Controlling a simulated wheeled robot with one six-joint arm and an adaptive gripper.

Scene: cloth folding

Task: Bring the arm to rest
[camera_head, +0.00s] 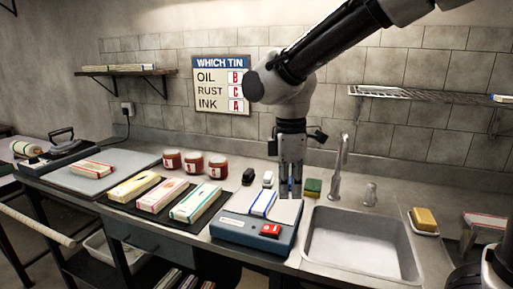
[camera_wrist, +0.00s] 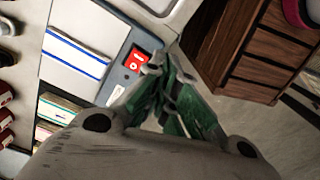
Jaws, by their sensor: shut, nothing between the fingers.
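My gripper (camera_head: 291,196) hangs down from my dark arm above the back right part of a blue-grey scale-like device (camera_head: 254,231). Its fingers are shut with nothing between them. In the wrist view my gripper (camera_wrist: 160,68) also shows closed, its fingers overlapping part of the device's edge. A white folded cloth with a blue stripe (camera_head: 263,203) lies on the device's pale top, just left of my fingertips. The same cloth shows in the wrist view (camera_wrist: 75,52). The device has a red switch (camera_head: 270,230). I cannot tell how high the fingertips are above the surface.
A sink (camera_head: 362,243) with a faucet (camera_head: 338,165) is to the right. Folded cloths lie on a dark mat (camera_head: 120,204) to the left, with jars (camera_head: 193,163) behind. A wall sign (camera_head: 222,85) and wire shelf (camera_head: 430,95) hang behind.

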